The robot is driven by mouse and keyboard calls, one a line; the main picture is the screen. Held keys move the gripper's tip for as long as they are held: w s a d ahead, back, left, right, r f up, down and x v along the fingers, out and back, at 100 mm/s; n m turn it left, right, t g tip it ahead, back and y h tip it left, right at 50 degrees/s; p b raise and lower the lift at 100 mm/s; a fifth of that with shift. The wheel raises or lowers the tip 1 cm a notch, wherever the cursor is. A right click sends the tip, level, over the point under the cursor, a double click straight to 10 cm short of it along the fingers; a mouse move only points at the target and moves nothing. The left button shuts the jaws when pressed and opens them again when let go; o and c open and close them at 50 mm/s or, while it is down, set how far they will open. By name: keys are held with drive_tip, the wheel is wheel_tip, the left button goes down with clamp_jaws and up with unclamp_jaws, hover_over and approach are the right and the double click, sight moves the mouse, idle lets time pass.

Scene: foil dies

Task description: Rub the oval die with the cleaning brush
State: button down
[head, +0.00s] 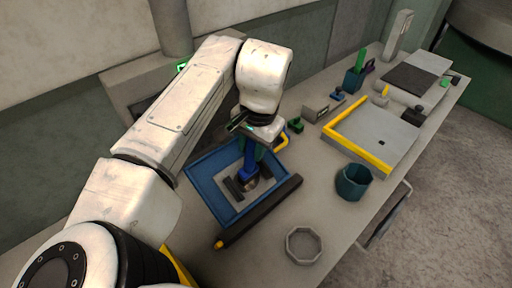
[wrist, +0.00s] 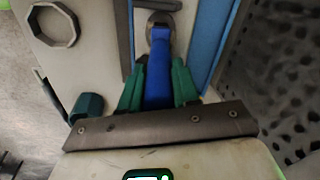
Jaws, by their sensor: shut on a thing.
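My gripper (head: 254,150) is over the blue tray (head: 205,184) and shut on a blue handle, which I take to be the cleaning brush (head: 248,167). In the wrist view the blue handle (wrist: 158,88) lies between my green fingers (wrist: 157,80), with a round grey-brown end (wrist: 159,29) beyond it. In the head view the handle points down to the middle of the tray, where a small dark brownish round part shows at its low end. I cannot make out the oval die for certain; it may be hidden under the brush. Contact there cannot be told.
A black bar with an orange tip (head: 258,212) lies along the tray's front right edge. A pale octagonal ring (head: 303,246) and a teal cup (head: 353,183) stand on the bench. A yellow-edged grey board (head: 375,130) lies farther right. The bench between cup and ring is clear.

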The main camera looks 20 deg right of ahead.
drive_tip(key=shift+w+a+r+p, duration=0.25)
drive_tip(key=shift+w+r+p, duration=0.25)
drive_tip(key=shift+w, duration=0.3)
drive_tip(key=shift+w+a+r+p, duration=0.2)
drive_tip(key=shift+w+r+p, duration=0.25)
drive_tip(key=shift+w, duration=0.3)
drive_tip(key=shift+f, duration=0.1)
drive_tip(key=s+d+f+p, duration=0.1)
drive_tip(key=s+d+f, duration=0.1)
drive_tip(key=s, duration=0.4)
drive_tip(key=shift+f, duration=0.9)
drive_tip(key=shift+s+r, duration=0.1)
drive_tip(key=shift+s+d+r+p, duration=0.15)
drive_tip(key=shift+s+r+p, duration=0.3)
drive_tip(key=shift+r+p, duration=0.35)
drive_tip(key=shift+s+d+r+p, duration=0.15)
drive_tip(key=shift+s+r+p, duration=0.45)
drive_tip(key=shift+r, duration=0.3)
drive_tip(key=shift+s+d+r+p, duration=0.15)
drive_tip(key=shift+s+r+p, duration=0.2)
drive_tip(key=shift+r+p, duration=0.45)
drive_tip(key=shift+r, duration=0.15)
